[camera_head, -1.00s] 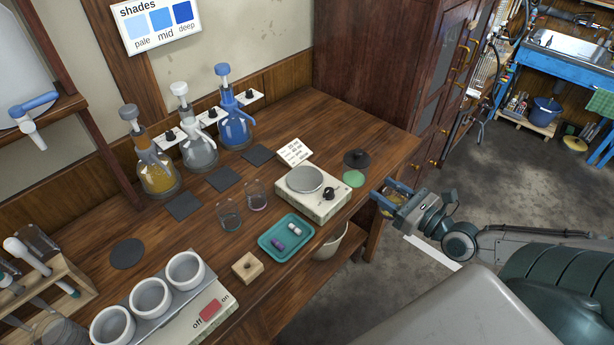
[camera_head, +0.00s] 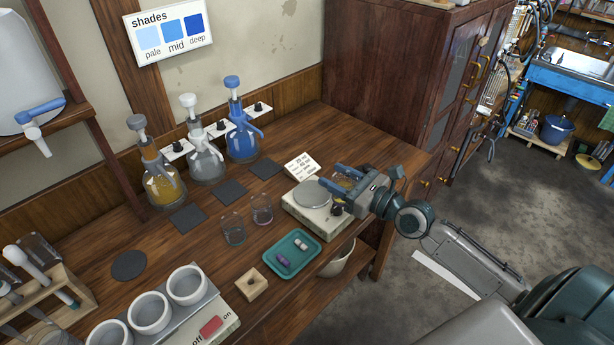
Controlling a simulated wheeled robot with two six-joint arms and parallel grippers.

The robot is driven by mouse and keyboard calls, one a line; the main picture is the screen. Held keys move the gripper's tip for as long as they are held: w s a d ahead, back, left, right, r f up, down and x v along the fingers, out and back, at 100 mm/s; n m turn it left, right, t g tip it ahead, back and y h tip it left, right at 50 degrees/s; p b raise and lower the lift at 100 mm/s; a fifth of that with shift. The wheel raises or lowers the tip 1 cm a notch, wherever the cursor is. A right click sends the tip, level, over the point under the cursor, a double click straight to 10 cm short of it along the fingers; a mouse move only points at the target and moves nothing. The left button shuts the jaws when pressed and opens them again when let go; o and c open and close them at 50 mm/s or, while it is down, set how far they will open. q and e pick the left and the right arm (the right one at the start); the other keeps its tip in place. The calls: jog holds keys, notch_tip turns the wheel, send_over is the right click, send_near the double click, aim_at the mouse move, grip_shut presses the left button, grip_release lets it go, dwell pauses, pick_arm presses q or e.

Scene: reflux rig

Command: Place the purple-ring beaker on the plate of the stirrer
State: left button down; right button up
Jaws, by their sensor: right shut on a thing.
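The plate's visible part is bare. Two clear beakers stand left of the stirrer: one (camera_head: 262,209) with a faint purplish tint, and one greyer (camera_head: 232,230). My left gripper is not in view.
A teal tray (camera_head: 291,266) with small capsules lies in front of the stirrer. Dark square mats, several pump bottles, a wooden block (camera_head: 251,284) and a row of white cups (camera_head: 187,285) occupy the left.

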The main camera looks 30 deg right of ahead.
jog(key=x, duration=0.9)
jog(key=shift+w+d+f, duration=0.2)
jog(key=shift+w+f, duration=0.2)
jog(key=shift+w, duration=0.05)
jog(key=shift+f+b, duration=0.65)
jog(key=shift+f, duration=1.15)
